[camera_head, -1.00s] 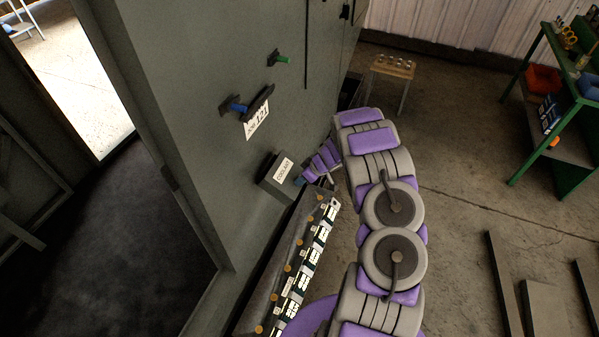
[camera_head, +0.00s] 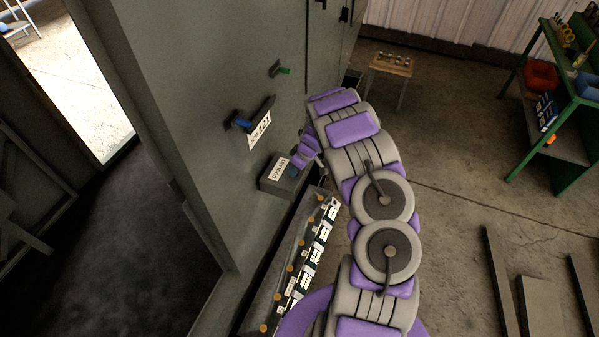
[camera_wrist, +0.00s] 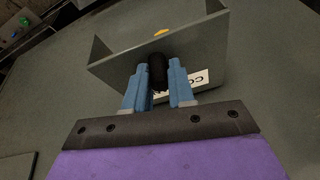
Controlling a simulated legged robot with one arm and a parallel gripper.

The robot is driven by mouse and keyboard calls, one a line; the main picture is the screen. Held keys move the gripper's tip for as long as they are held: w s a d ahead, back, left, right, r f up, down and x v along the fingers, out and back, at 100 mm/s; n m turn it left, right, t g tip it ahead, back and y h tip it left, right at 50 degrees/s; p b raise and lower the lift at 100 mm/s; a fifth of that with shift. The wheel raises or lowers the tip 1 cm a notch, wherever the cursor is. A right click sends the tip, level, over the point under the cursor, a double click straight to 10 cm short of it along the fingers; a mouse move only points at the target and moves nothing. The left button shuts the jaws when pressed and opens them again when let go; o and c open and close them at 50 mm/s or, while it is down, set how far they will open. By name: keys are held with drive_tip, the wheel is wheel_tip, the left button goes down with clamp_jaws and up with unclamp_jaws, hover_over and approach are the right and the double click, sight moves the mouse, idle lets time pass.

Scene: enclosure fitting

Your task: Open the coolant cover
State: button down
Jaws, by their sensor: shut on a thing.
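The coolant cover is the grey box front with a white label (camera_head: 278,172), low on the cabinet wall in the head view. In the wrist view the cover (camera_wrist: 200,52) fills the upper middle, with part of its label below right. A black knob (camera_wrist: 157,72) stands out from its face. My gripper (camera_wrist: 159,65) is shut on this knob, one blue finger on each side. Side walls show beyond the cover's face, and a small yellow thing shows past its upper edge, so the cover looks tilted partly open. In the head view my wrist hides the fingertips.
A blue-ended handle with a 121 label (camera_head: 259,130) and a green handle (camera_head: 283,71) stick out above the box. A strip of labelled parts (camera_head: 305,262) runs below it, near my arm. A small table (camera_head: 390,66) and a green shelf (camera_head: 574,125) stand apart at right.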

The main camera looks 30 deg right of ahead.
drive_tip(key=shift+w+a+r, duration=0.3)
drive_tip(key=shift+w+r, duration=0.15)
drive_tip(key=shift+r, duration=0.05)
drive_tip(key=shift+w+a+r, duration=0.25)
drive_tip(key=shift+w+r, duration=0.15)
drive_tip(key=shift+r, duration=0.1)
drive_tip(key=c, duration=1.4)
unclamp_jaws()
drive_tip(key=o, duration=0.4)
drive_tip(key=shift+w+a+f, duration=0.1)
drive_tip(key=shift+f, duration=0.05)
drive_tip(key=shift+s+d+r, duration=0.25)
drive_tip(key=shift+r, duration=0.2)
drive_tip(key=b+v, duration=0.2)
drive_tip(key=v, duration=1.4)
drive_tip(key=shift+r, duration=0.2)
